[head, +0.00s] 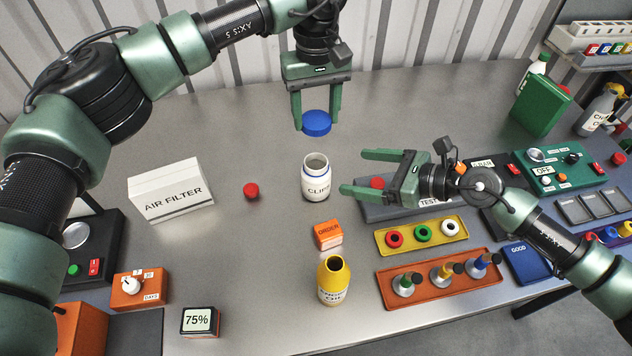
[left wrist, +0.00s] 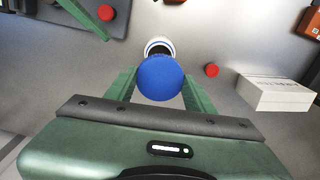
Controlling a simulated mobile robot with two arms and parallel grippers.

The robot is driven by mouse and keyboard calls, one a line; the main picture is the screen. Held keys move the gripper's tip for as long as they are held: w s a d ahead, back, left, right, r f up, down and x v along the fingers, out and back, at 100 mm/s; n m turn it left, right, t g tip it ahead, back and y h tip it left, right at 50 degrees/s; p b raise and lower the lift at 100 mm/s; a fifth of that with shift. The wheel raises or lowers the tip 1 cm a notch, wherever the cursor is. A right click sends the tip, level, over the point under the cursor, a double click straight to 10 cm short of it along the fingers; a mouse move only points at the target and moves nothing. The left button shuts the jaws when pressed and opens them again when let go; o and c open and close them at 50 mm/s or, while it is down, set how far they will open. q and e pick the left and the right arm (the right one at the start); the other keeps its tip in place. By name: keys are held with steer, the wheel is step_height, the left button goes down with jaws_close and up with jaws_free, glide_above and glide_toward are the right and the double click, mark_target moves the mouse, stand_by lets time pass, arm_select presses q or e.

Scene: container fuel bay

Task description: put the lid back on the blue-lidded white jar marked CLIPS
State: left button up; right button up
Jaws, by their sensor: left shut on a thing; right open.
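The white CLIPS jar (head: 316,180) stands upright and open on the grey table, with a blue ring at its neck. In the left wrist view the jar (left wrist: 159,46) shows partly behind the lid. My left gripper (head: 317,124) is shut on the blue lid (head: 317,122) and holds it above and behind the jar, apart from it. The lid (left wrist: 160,78) lies between the two fingers in the left wrist view. My right gripper (head: 352,173) is open and empty, just right of the jar, its fingers pointing left towards it.
A white AIR FILTER box (head: 171,190) and a red knob-like piece (head: 251,190) stand left of the jar. An orange box (head: 328,234) and an open yellow bottle (head: 333,281) stand in front. A yellow tray (head: 382,243) with rings lies right. The table behind the jar is clear.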

mark_target(317, 176)
arm_select(q)
step_height(317, 176, down, 4)
steer(key=b, duration=0.3)
steer(key=shift+r, duration=0.2)
steer(key=shift+w+f, duration=0.2)
steer(key=shift+f, duration=0.2)
arm_select(e)
steer(key=f, duration=0.4)
steer(key=shift+w+f, duration=0.15)
steer(key=shift+w, duration=0.05)
arm_select(q)
steer(key=shift+s+r, duration=0.15)
steer(key=shift+s, duration=0.05)
arm_select(e)
steer(key=shift+s, duration=0.15)
arm_select(q)
steer(key=shift+w, duration=0.1)
arm_select(e)
steer(key=x, duration=1.2)
steer(key=shift+c, duration=0.2)
jaws_close()
arm_select(q)
steer(key=shift+f, duration=2.5)
